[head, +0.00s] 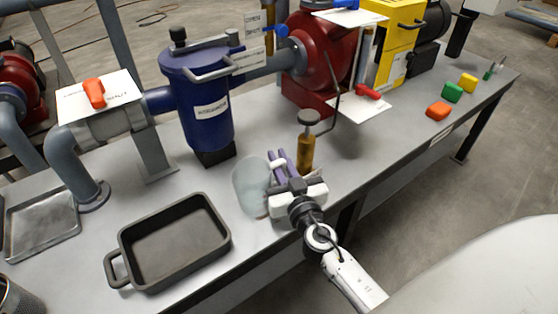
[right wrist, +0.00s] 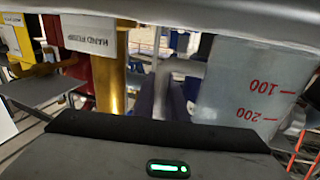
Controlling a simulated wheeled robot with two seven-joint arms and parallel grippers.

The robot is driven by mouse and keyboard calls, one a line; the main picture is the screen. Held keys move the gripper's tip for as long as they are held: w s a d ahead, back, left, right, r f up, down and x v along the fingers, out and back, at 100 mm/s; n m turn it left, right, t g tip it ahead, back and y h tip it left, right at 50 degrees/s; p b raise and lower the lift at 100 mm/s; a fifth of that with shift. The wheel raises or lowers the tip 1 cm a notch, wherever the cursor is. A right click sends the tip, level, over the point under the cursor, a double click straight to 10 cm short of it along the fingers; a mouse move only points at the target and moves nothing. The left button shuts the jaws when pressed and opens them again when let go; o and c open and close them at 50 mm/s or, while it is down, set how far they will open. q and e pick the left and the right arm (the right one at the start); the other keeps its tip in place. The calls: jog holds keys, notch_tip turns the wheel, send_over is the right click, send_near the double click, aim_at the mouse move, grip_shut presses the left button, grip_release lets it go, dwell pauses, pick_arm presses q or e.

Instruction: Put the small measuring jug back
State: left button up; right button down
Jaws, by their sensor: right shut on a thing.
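The small measuring jug (head: 250,187) is a clear, pale cup at the bench's front edge in the head view. In the right wrist view the jug (right wrist: 250,85) fills the right side, with red 100 and 200 marks. My right gripper (head: 283,160) has purple fingers and is shut on the jug's handle, with the jug body to its left. The fingers (right wrist: 163,92) show beside the jug in the right wrist view. I cannot tell whether the jug's base touches the bench. My left gripper is not in view.
A black tray (head: 125,238) stands left of the jug, and a brass hand pump (head: 306,150) stands close to the right gripper. A blue strainer housing (head: 205,105) and red pump (head: 320,60) stand behind. Orange, green and yellow blocks (head: 452,92) lie far right. Bare bench (head: 385,120) lies between.

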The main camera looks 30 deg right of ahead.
jog(key=c, duration=2.2)
grip_release()
jog(key=shift+f, duration=0.2)
jog(key=o, duration=0.4)
jog(key=shift+r, duration=0.15)
